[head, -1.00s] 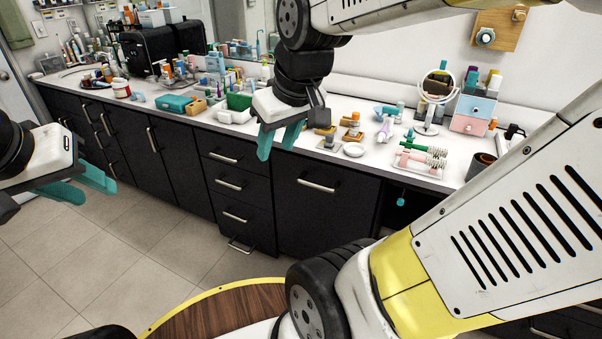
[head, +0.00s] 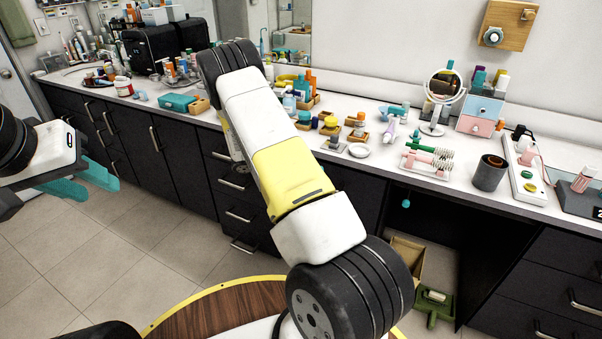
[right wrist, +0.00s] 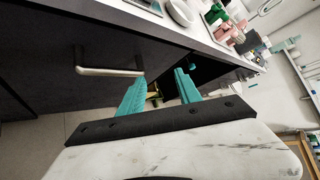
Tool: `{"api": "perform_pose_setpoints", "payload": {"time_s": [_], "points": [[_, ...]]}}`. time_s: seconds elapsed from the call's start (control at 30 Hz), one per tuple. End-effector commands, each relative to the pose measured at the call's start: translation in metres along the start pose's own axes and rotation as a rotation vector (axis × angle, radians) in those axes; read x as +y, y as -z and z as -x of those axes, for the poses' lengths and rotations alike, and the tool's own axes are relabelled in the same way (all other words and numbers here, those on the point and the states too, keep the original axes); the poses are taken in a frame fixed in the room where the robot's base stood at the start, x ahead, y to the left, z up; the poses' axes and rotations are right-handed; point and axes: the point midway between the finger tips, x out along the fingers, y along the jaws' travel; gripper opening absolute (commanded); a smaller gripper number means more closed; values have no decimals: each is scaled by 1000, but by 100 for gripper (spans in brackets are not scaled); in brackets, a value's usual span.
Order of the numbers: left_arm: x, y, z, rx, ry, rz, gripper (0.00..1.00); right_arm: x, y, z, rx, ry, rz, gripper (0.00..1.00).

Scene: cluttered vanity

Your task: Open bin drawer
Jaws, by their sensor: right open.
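The bin drawer has a tall dark front, and my right arm covers most of it in the head view; a strip shows right of the arm (head: 362,192). In the right wrist view, the dark front (right wrist: 60,40) fills the left side and carries a metal bar handle (right wrist: 108,72). My right gripper (right wrist: 160,88) is open and empty, its teal fingers apart. The handle lies left of its left finger, close to that fingertip; I cannot tell if they touch. My left gripper (head: 88,182) is open and empty at the far left, away from the drawer.
The white countertop (head: 340,168) above is crowded with bottles, a round mirror (head: 441,97) and a dark cup (head: 489,172). A stack of smaller drawers (head: 239,214) stands left. Right of the bin front is an open knee space with a green object (head: 433,306) low down.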

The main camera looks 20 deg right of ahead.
Motion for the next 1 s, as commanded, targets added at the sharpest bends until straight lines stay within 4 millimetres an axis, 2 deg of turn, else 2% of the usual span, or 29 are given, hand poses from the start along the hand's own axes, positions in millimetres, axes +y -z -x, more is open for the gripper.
{"api": "perform_pose_setpoints", "payload": {"time_s": [0.03,0.2,0.3,0.4,0.57,0.9,1.0], "points": [[0,0,0,0,0,0,36,22,6,-13,-61,34,134,41],[0,0,0,0,0,0,36,74,17,-41,-235,132,507,41],[0,0,0,0,0,0,36,96,24,-50,-304,173,658,41],[0,0,0,0,0,0,36,109,29,-55,-347,201,747,41],[0,0,0,0,0,0,36,115,28,-65,-367,216,793,41],[0,0,0,0,0,0,36,112,8,-113,-364,213,792,41],[0,0,0,0,0,0,36,111,3,-122,-366,212,792,41]]}}
